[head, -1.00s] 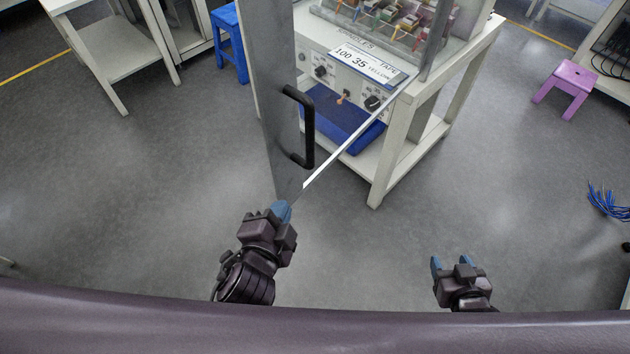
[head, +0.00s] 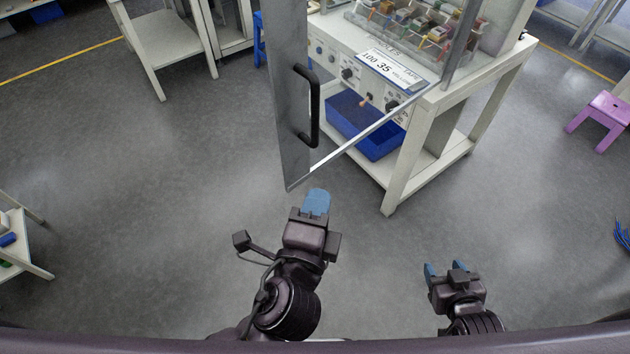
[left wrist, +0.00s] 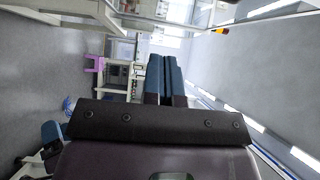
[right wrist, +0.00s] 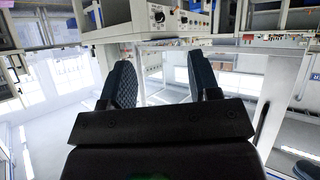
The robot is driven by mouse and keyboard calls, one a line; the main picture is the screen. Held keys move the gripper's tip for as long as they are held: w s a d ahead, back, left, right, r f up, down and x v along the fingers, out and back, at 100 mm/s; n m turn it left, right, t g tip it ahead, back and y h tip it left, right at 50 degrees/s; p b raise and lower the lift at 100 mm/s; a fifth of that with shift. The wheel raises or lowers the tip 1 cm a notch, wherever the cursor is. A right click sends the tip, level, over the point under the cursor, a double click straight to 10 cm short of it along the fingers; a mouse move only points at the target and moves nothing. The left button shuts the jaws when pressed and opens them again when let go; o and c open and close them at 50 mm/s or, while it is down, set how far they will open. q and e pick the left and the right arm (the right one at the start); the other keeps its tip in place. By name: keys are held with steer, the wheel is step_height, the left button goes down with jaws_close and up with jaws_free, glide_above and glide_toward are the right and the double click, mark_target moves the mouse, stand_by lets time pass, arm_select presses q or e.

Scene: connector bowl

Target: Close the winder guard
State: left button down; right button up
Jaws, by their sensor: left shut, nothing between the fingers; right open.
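The winder guard (head: 289,120) is a tall clear panel with a metal edge and a black handle (head: 312,105). In the head view it stands swung out from the front of the winder table (head: 425,115), at an angle toward me. My left gripper (head: 316,201) is shut and empty, just below the guard's lower near corner; I cannot tell whether it touches. Its shut blue fingers also show in the left wrist view (left wrist: 166,80). My right gripper (head: 445,270) is open and empty, low and to the right, away from the guard. Its spread fingers show in the right wrist view (right wrist: 160,85).
A blue bin (head: 365,125) sits under the winder's control panel (head: 385,85). A purple stool (head: 602,118) stands at the right, and a white table (head: 165,42) at the upper left. The floor around my grippers is clear.

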arm_select(q)
steer(key=p, duration=0.1)
glide_toward(317, 146)
steer(key=w+d+r, duration=0.3)
steer(key=d, duration=0.2)
steer(key=w+a, duration=0.1)
steer(key=w, duration=0.1)
steer(key=w+a+p, duration=0.1)
steer(key=w, duration=0.1)
steer(key=shift+a, duration=0.15)
